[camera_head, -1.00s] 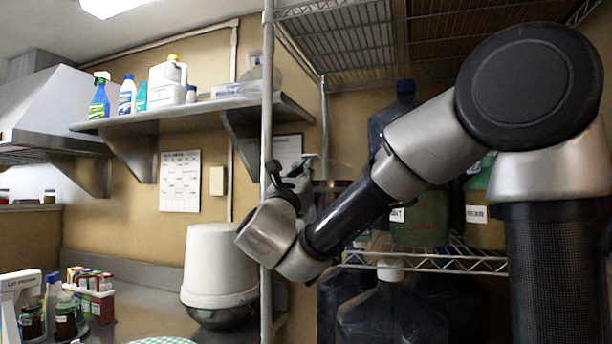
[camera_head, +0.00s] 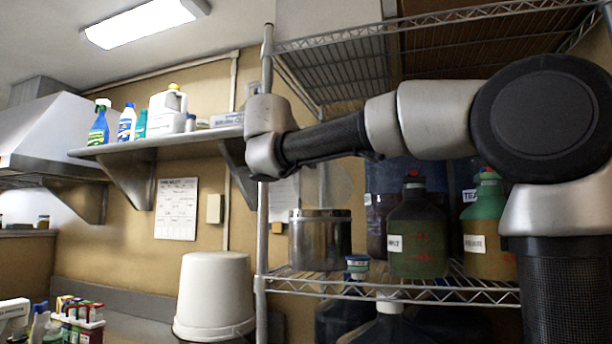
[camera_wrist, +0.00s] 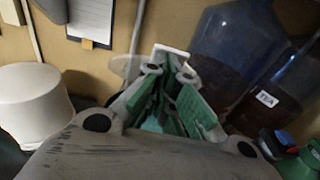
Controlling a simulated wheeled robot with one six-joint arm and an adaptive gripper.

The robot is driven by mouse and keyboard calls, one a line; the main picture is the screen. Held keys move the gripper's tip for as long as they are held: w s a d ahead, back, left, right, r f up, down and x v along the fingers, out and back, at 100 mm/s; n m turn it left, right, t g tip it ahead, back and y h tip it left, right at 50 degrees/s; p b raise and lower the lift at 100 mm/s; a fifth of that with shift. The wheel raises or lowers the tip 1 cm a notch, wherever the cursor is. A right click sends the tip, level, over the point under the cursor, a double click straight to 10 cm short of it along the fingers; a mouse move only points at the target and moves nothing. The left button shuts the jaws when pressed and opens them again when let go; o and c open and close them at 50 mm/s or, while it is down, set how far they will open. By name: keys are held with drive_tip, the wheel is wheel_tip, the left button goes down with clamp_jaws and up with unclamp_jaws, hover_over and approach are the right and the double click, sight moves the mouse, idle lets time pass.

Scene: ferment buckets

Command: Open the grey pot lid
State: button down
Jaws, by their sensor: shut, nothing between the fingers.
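The grey metal pot (camera_head: 320,243) stands upright on the wire shelf, in the middle of the head view. Its flat top edge looks like a lid (camera_head: 320,213) sitting on it, seen nearly edge-on. My arm's wrist is above and left of the pot in the head view, and my gripper is hidden behind it there. In the wrist view my gripper (camera_wrist: 169,68) has green-padded fingers. It is shut with nothing held, apart from the pot. I cannot make out the pot in the wrist view.
A white bucket (camera_head: 214,295) stands on the counter, also in the wrist view (camera_wrist: 32,103). Wire shelving (camera_head: 450,25) hangs above.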

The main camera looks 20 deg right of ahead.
drive_tip(key=shift+g+y, duration=0.5)
drive_tip(key=shift+g, duration=0.2)
drive_tip(key=w+d+r, duration=0.2)
drive_tip(key=r, duration=0.1)
drive_tip(key=w+d+r, duration=0.1)
drive_tip(key=shift+w+r, duration=0.15)
drive_tip(key=shift+w, duration=0.25)
drive_tip(key=shift+w+d+r, duration=0.45)
drive_tip(key=shift+w+r, duration=0.05)
drive_tip(key=shift+w, duration=0.2)
